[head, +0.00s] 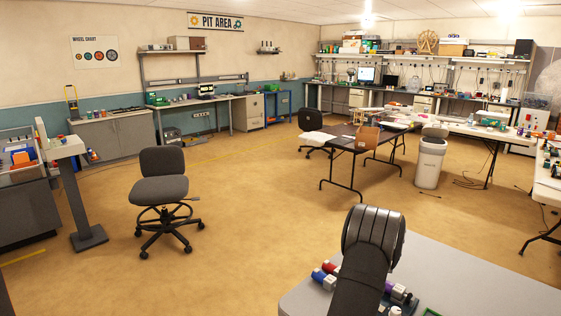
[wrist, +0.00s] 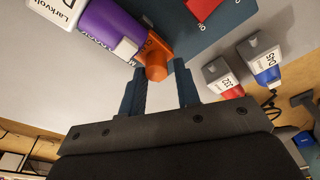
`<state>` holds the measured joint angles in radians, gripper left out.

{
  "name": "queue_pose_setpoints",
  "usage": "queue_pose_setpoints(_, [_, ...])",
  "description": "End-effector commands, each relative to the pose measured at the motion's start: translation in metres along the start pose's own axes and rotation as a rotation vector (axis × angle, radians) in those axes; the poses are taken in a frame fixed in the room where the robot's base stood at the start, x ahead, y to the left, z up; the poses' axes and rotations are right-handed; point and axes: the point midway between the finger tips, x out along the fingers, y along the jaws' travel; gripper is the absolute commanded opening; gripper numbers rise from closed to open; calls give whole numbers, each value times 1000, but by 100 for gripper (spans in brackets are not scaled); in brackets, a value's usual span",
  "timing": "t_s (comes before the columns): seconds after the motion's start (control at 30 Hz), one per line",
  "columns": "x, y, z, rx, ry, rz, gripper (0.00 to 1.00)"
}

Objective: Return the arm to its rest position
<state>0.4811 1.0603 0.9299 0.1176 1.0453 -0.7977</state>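In the head view my dark arm rises at the bottom centre-right over the grey table (head: 470,275), and the gripper itself is hidden there.
Two grey pieces, one with a red end (wrist: 232,92) and one with a blue end (wrist: 266,74), lie right of the fingers. A white block (wrist: 55,8) and a dark mat (wrist: 225,30) with a red piece (wrist: 203,8) lie beyond. The table's right side is clear.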

Motion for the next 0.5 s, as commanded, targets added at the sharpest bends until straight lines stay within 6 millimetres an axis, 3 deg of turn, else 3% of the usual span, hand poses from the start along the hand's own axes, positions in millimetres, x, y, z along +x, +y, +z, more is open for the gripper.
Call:
queue_pose_setpoints(0.3, [-57, 3, -6, 0, 3, 3, 30])
queue_pose_setpoints(0.5, [-8, 2, 3, 1, -2, -1, 30])
